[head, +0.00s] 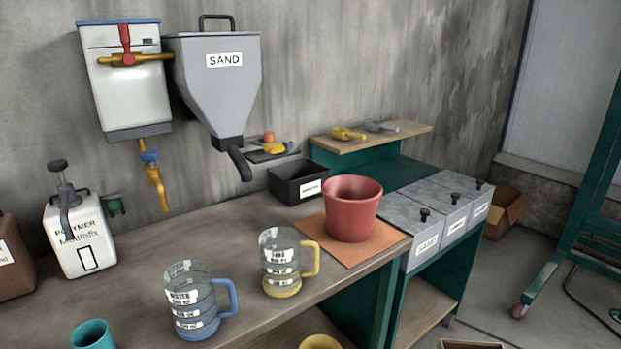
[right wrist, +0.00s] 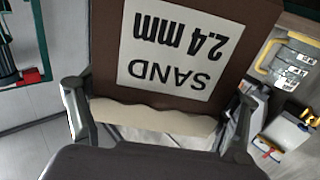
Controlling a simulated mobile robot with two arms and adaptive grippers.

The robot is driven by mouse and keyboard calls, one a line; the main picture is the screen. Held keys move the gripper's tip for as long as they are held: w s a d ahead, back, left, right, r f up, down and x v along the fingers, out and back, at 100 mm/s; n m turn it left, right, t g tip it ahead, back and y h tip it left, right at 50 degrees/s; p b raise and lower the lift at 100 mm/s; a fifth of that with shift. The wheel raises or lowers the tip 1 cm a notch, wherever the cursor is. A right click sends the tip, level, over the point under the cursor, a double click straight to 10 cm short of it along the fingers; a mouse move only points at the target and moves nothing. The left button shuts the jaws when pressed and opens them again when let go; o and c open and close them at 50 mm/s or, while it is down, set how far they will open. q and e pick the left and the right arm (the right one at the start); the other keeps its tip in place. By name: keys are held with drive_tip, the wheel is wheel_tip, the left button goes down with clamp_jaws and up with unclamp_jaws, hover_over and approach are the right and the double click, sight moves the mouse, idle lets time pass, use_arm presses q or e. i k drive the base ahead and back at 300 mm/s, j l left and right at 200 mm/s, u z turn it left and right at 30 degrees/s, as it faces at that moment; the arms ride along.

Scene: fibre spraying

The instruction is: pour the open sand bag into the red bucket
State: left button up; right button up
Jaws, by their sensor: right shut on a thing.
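The red bucket (head: 350,212) stands upright on an orange mat (head: 320,240) near the right end of the workbench, its mouth up. The brown sand bag (right wrist: 110,45), labelled "SAND 2.4 mm", fills the upper middle of the right wrist view, with its lettering upside down. My right gripper (right wrist: 158,95) is shut on the bag, one finger at each side. A cream band (right wrist: 150,116) runs along the bag's edge between the fingers; I cannot tell whether it is sand or a fold. Neither gripper shows in the head view.
Measuring jugs (head: 195,302) stand on the bench left of the bucket. A black bin (head: 297,182) is behind it, and grey lidded boxes (head: 428,215) are at its right. The sand hopper (head: 215,85) hangs on the wall. A brown labelled container (head: 12,265) is cut off at left.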

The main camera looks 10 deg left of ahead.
sight(351, 202)
drive_tip(key=i+l+u, duration=0.4)
drive_tip(key=l+u, duration=0.15)
drive_tip(key=l, duration=0.15)
drive_tip(key=i+l+u, duration=0.15)
drive_tip(key=l+u, duration=0.15)
